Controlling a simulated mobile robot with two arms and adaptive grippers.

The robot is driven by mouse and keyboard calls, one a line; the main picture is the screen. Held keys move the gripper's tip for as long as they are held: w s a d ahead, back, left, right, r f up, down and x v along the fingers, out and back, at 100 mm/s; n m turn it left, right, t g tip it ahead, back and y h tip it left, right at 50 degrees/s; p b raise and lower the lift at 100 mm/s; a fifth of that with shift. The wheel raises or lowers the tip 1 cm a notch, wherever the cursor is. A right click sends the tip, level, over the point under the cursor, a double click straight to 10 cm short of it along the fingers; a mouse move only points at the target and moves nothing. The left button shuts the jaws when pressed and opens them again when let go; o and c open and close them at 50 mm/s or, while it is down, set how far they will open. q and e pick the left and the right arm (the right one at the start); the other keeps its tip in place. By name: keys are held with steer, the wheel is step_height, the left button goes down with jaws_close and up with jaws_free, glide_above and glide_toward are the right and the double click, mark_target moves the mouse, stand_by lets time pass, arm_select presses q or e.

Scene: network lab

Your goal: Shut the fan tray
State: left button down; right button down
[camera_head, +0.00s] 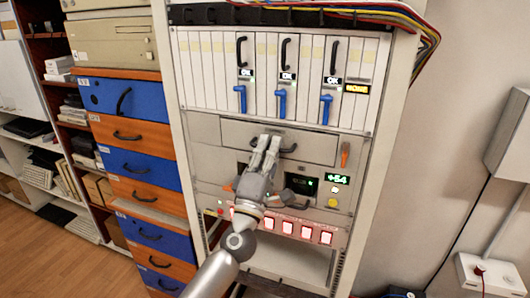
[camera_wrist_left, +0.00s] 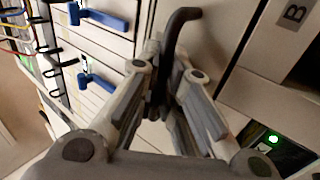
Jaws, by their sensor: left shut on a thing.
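The fan tray (camera_head: 315,147) is the wide grey drawer front in the rack, just below the row of tall cards. Its dark handle (camera_head: 289,149) is partly hidden by my left gripper (camera_head: 268,141). In the left wrist view the black curved handle (camera_wrist_left: 174,28) runs between the fingers of my left gripper (camera_wrist_left: 166,68), which is shut on it. How far the tray stands out from the rack is hard to tell. My right gripper is not in view.
Cards with blue levers (camera_head: 282,103) stand above the tray. An orange lever (camera_head: 345,154) is at its right. Below are a green "+54" display (camera_head: 338,179) and red-lit switches (camera_head: 305,231). Blue and orange drawers (camera_head: 130,130) stand left of the rack.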

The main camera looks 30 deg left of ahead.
arm_select(q)
steer(key=shift+r, duration=0.1)
steer(key=c, duration=1.8)
jaws_free()
steer(key=shift+c, duration=0.2)
steer(key=shift+w, duration=0.15)
steer(key=shift+a, duration=0.1)
steer(key=shift+s+f, duration=0.35)
steer(key=shift+f, duration=0.15)
steer(key=v, duration=1.1)
steer(key=shift+r, duration=0.15)
